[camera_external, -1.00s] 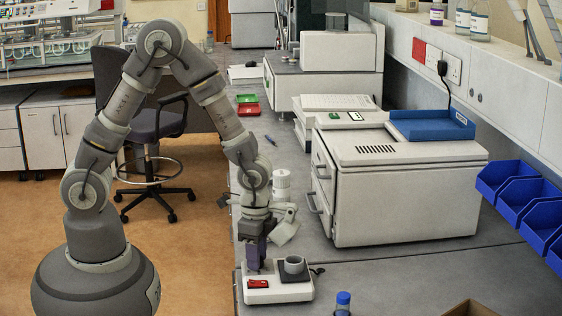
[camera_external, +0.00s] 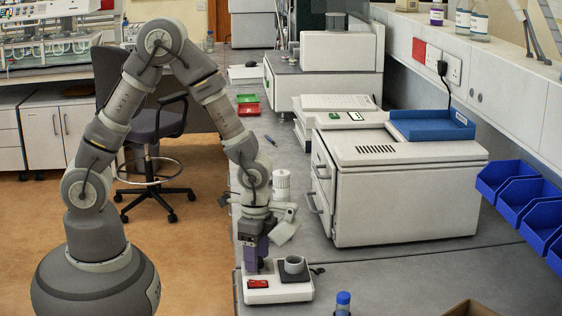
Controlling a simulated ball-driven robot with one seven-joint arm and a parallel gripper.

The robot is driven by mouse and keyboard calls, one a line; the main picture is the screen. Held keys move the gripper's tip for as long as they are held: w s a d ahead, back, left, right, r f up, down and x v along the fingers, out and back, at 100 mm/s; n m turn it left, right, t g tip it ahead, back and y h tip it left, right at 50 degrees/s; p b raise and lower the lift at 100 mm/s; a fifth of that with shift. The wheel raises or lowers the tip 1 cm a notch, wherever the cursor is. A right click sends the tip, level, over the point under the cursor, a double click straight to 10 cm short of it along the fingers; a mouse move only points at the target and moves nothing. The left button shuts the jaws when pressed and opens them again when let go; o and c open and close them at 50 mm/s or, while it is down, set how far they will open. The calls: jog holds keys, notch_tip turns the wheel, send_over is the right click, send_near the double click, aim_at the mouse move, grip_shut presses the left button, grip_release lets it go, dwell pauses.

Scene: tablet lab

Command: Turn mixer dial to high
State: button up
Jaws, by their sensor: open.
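The mixer (camera_external: 280,295) is a low white box near the front edge of the bench, with a red part (camera_external: 258,284) on its front left. A grey cup-like holder (camera_external: 294,265) sits on a dark plate on its right side. My gripper (camera_external: 256,268) points down at the back left of the mixer, its fingertips close above or at the mixer's top. It is open. The dial is hidden or too small to make out, and I cannot tell whether the fingers touch it.
A large white instrument (camera_external: 390,190) stands behind and to the right, with a blue tray (camera_external: 430,124) on top. A blue-capped bottle (camera_external: 343,302) stands right of the mixer. Blue bins (camera_external: 510,195) line the right wall. The bench right of the mixer is mostly clear.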

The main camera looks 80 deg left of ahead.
notch_tip(320, 180, up, 8)
jog(key=shift+f+p, duration=0.15)
jog(key=shift+p, duration=1.1)
jog(key=m+p, duration=0.1)
jog(key=p, duration=0.4)
jog(key=shift+r, duration=0.3)
notch_tip(320, 180, down, 8)
jog(key=shift+f+b, duration=0.2)
jog(key=shift+b, duration=1.05)
